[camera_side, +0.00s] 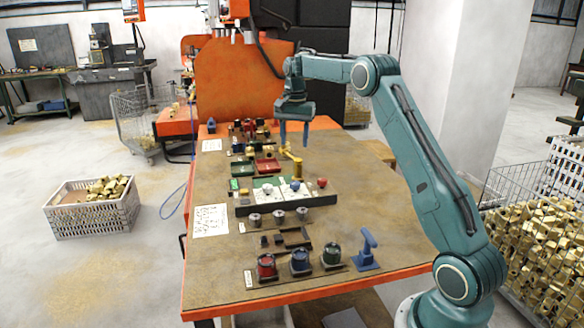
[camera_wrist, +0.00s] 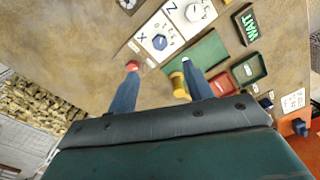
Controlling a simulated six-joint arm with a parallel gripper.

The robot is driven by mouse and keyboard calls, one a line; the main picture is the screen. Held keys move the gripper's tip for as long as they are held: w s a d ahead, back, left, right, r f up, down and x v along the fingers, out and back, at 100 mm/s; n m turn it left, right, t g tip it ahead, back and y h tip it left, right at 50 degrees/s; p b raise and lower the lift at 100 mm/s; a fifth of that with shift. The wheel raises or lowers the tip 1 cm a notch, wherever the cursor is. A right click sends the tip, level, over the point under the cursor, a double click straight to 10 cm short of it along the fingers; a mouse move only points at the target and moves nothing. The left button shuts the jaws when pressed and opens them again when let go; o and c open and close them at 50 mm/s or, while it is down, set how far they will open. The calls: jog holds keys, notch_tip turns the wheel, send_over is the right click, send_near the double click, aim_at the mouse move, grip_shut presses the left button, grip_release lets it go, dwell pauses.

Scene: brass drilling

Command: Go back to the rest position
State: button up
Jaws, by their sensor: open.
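My gripper (camera_side: 294,145) hangs from the arm over the back middle of the work table, its two blue fingers pointing down. In the wrist view my gripper (camera_wrist: 159,66) shows its fingers spread apart with nothing held between them. A yellow brass-coloured piece (camera_side: 297,170) stands on the table just below the fingers. It also shows in the wrist view (camera_wrist: 178,86), close beside the right-hand finger; I cannot tell whether they touch. The brown-topped work table (camera_side: 355,210) has an orange edge.
A panel with white plates and knobs (camera_side: 262,205) lies in front of the gripper. Red and green trays (camera_side: 267,165) sit to its left. Round red, blue and green pots (camera_side: 300,262) and a blue stand (camera_side: 367,250) are near the front. The table's right side is mostly clear.

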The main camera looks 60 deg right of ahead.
jog(key=s+a+r+n+t, duration=0.1)
jog(key=s+a+r+n, duration=0.1)
jog(key=s+a+r, duration=0.3)
jog(key=s+a+r+n+t, duration=0.1)
jog(key=s+a+r+n, duration=0.2)
jog(key=a, duration=0.5)
jog(key=s+a+r+n, duration=0.2)
jog(key=s+a+r, duration=0.2)
jog(key=a, duration=0.2)
jog(key=s+a+f+n+t, duration=0.1)
jog(key=s+a+f+n, duration=0.1)
jog(key=s, duration=0.4)
jog(key=s+a+f+n+t, duration=0.1)
jog(key=s+a+f+n, duration=0.1)
jog(key=s+a, duration=0.3)
jog(key=s+a+f+n+t, duration=0.1)
jog(key=s+a+f+n, duration=0.2)
jog(key=s, duration=0.6)
jog(key=shift+a+n, duration=0.4)
jog(key=shift+a, duration=0.1)
jog(key=shift+w+r, duration=0.1)
